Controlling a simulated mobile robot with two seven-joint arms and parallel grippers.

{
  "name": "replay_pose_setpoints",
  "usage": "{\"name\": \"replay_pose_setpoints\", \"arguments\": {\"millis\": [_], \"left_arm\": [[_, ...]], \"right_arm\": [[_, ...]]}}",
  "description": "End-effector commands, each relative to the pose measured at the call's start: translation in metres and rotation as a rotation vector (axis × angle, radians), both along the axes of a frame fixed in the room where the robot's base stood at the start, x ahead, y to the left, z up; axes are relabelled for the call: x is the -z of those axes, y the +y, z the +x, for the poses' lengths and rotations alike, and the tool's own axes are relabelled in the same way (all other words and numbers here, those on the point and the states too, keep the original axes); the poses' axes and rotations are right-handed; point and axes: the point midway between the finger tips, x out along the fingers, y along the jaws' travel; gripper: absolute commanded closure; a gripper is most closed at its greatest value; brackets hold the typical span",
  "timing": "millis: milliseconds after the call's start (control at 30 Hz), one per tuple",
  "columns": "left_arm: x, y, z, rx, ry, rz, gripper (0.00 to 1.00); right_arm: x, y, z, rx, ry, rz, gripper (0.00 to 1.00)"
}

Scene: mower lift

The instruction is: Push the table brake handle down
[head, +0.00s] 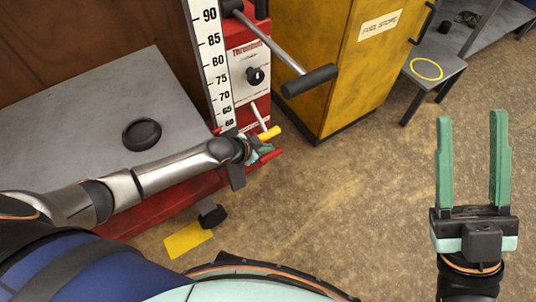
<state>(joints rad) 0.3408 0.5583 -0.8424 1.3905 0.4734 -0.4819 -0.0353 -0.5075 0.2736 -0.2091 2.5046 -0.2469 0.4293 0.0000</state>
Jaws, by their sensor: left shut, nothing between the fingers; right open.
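A short grey lever with a yellow grip (269,133), which looks like the brake handle, sticks out low on the front of the red lift column (243,43). My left gripper (265,152) is shut and empty, its green fingertips just below the yellow grip in the picture. I cannot tell whether they touch it. My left wrist hides part of the area around the lever's base. My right gripper (472,116) is open and empty, pointing up over bare floor at the right, far from the lever.
A crank with a black grip (310,80) juts out above the lever. A grey table (75,115) with a black round knob (142,134) lies at left. A yellow cabinet (345,50) stands behind. A low grey stand (432,68) is at upper right. The middle floor is clear.

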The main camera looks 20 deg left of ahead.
Motion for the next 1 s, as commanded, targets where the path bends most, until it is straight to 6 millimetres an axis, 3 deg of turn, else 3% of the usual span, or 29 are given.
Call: {"name": "replay_pose_setpoints", "arguments": {"millis": [100, 300, 1000], "left_arm": [[0.026, -0.005, 0.012, -0.001, 0.001, 0.0, 1.0], [0.047, -0.001, 0.014, 0.0, 0.0, -0.002, 1.0], [0.055, 0.0, 0.015, -0.001, -0.018, 0.02, 1.0]], "right_arm": [[0.015, 0.002, -0.005, -0.021, -0.021, 0.009, 0.5], [0.028, 0.003, -0.003, -0.035, -0.002, 0.021, 0.5], [0.028, 0.003, -0.002, -0.039, 0.003, 0.026, 0.5]]}}
